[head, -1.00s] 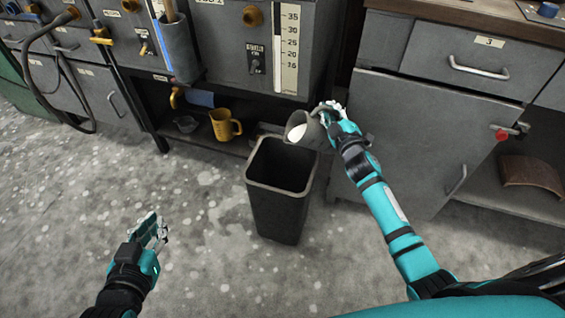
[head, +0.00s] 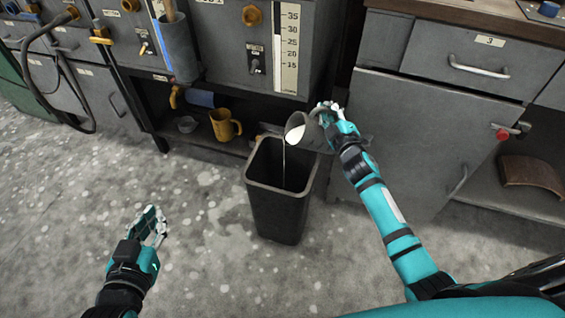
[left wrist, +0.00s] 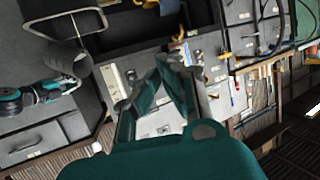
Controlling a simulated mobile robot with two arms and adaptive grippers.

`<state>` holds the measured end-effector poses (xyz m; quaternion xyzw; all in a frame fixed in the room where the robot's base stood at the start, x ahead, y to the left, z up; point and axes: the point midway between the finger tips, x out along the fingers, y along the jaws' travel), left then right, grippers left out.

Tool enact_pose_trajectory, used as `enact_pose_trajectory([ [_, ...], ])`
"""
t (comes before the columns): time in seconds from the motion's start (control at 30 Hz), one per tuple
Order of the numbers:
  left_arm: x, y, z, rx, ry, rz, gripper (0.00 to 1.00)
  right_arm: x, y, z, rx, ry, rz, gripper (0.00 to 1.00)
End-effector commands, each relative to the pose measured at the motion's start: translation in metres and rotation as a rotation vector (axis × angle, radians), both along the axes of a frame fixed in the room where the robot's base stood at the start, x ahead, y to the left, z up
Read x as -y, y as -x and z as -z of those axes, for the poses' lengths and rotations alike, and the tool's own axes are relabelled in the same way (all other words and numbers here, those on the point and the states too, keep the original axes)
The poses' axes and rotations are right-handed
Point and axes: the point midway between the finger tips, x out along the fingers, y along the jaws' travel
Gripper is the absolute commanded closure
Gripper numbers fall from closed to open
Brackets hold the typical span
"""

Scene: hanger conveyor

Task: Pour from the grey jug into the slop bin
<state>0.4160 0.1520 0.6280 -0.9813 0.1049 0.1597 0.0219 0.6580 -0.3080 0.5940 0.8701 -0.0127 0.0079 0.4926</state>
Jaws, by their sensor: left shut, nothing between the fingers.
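The grey jug (head: 302,132) is tilted to the left over the slop bin in the head view. A thin white stream runs from its lip down into the bin. The slop bin (head: 277,207) is dark, open-topped and stands upright on the floor. Its inside bottom is hidden. My right gripper (head: 328,117) is shut on the jug at its right side, above the bin's right rim. My left gripper (head: 152,228) is shut and empty, low over the floor left of the bin. Its fingers also show in the left wrist view (left wrist: 165,75).
Grey cabinets (head: 440,130) stand at the back right. The speckled floor (head: 190,200) left of the bin is clear.

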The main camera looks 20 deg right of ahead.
Motion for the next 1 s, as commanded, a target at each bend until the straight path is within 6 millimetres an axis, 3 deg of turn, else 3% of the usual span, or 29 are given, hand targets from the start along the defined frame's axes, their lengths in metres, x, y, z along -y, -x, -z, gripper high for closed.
enact_pose_trajectory([
  [1.0,0.004,-0.007,-0.014,0.077,0.018,0.005,1.00,-0.006,0.000,-0.003,0.013,0.060,-0.002,1.00],
])
